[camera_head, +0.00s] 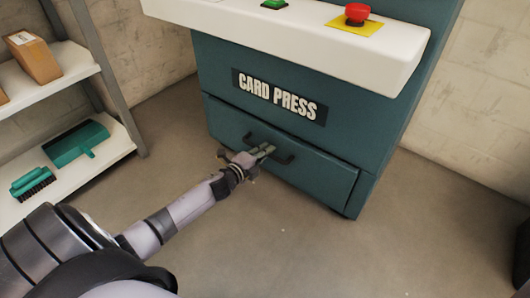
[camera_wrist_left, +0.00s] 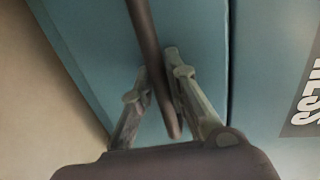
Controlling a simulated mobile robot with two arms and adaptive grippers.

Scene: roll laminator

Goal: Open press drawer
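The card press (camera_head: 285,88) is a dark teal cabinet with a "CARD PRESS" label. Its drawer (camera_head: 325,178) is low on the front and looks closed, with its face flush. A dark bar handle (camera_head: 286,158) runs across the drawer face. In the left wrist view the handle (camera_wrist_left: 148,40) passes between the two fingers of my left gripper (camera_wrist_left: 158,65). The fingers stand apart with narrow gaps beside the bar, so firm contact does not show. My right gripper is not in view.
A white ledge (camera_head: 300,35) with a green button (camera_head: 274,4) and a red knob (camera_head: 357,13) juts out above the drawer. A shelf unit (camera_head: 110,150) with a box, a dustpan and a brush stands at left. The floor before the drawer is clear.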

